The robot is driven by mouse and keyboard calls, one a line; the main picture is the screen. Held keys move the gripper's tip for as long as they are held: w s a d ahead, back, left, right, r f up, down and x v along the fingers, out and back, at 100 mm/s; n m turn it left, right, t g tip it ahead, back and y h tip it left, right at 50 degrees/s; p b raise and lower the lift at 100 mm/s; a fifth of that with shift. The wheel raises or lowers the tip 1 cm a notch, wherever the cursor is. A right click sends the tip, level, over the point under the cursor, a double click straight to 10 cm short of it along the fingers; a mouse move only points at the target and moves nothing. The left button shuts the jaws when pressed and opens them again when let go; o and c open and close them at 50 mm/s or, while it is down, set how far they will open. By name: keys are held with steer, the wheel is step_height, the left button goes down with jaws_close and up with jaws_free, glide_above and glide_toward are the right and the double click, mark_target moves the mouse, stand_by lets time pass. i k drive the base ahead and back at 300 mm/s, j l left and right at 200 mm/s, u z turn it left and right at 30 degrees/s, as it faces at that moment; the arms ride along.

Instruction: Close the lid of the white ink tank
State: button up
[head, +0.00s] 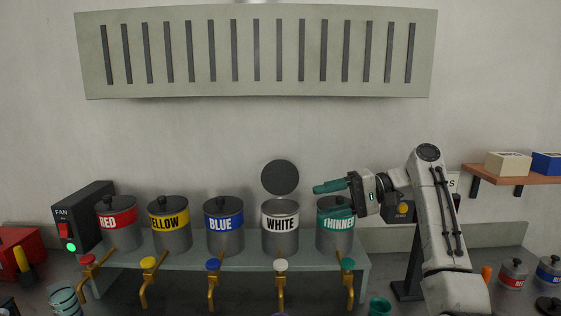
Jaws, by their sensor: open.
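The white ink tank (280,236) is a metal can labelled WHITE, standing on the grey shelf between the blue and thinner tanks. Its dark round lid (280,177) stands raised open above the back of the rim. My gripper (318,188) is right of the lid, in front of and above the thinner tank, with its teal fingers pointing left. The fingers are apart from the lid in the picture and hold nothing that I can see.
Red (121,234), yellow (171,236) and blue (224,236) tanks stand left with lids on; the thinner tank (334,238) stands right, partly behind my gripper. Brass taps hang along the shelf front (190,262). A vented hood (255,88) is above. Wall is clear between.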

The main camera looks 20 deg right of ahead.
mark_target(279, 177)
steer(key=i+l, duration=0.25)
steer(key=i, duration=0.25)
steer(key=i+l, duration=0.25)
steer(key=i, duration=0.25)
